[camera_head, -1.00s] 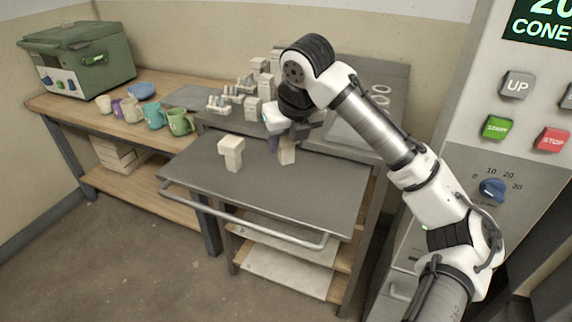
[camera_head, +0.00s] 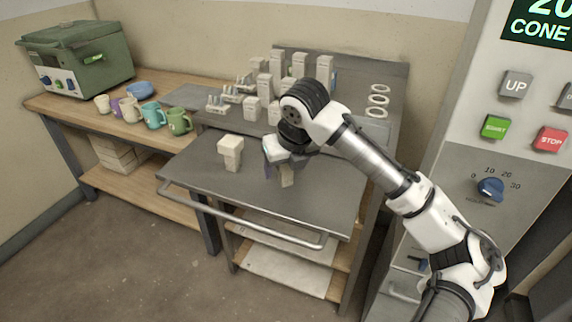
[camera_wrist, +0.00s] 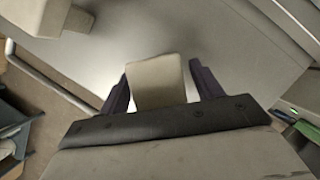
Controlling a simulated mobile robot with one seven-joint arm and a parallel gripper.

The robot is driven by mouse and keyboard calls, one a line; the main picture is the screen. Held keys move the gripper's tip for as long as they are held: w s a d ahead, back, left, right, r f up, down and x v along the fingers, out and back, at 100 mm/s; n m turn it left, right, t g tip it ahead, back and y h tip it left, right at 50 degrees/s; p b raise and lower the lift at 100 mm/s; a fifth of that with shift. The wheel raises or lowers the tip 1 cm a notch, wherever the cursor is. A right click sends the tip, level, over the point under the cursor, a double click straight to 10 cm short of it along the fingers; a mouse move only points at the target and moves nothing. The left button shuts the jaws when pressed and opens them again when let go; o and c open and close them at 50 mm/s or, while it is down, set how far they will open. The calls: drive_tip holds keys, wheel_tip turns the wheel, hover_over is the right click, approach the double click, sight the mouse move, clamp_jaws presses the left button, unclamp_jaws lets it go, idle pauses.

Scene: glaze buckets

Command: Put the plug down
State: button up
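A cream plug (camera_head: 287,177) is between the dark fingers of my gripper (camera_head: 281,168), its lower end hanging below them over the front part of the grey cart top (camera_head: 320,205). In the wrist view the plug's pale wide face (camera_wrist: 157,80) fills most of the room between the two fingers (camera_wrist: 162,92). My gripper is shut on it. I cannot tell whether the plug's lower end touches the cart top. A second, similar cream plug (camera_head: 231,150) stands upright on the cart to the left, apart from my gripper.
Several cream posts and blocks (camera_head: 264,85) stand at the back of the cart, with pale rings (camera_head: 378,100) at the right. Mugs (camera_head: 179,122) line the wooden bench (camera_head: 75,110) at left. A bar handle (camera_head: 250,228) edges the cart's front. The control panel (camera_head: 500,150) is at right.

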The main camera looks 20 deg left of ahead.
drive_tip(key=shift+r, duration=0.1)
drive_tip(key=b+v, duration=0.1)
drive_tip(key=v, duration=1.1)
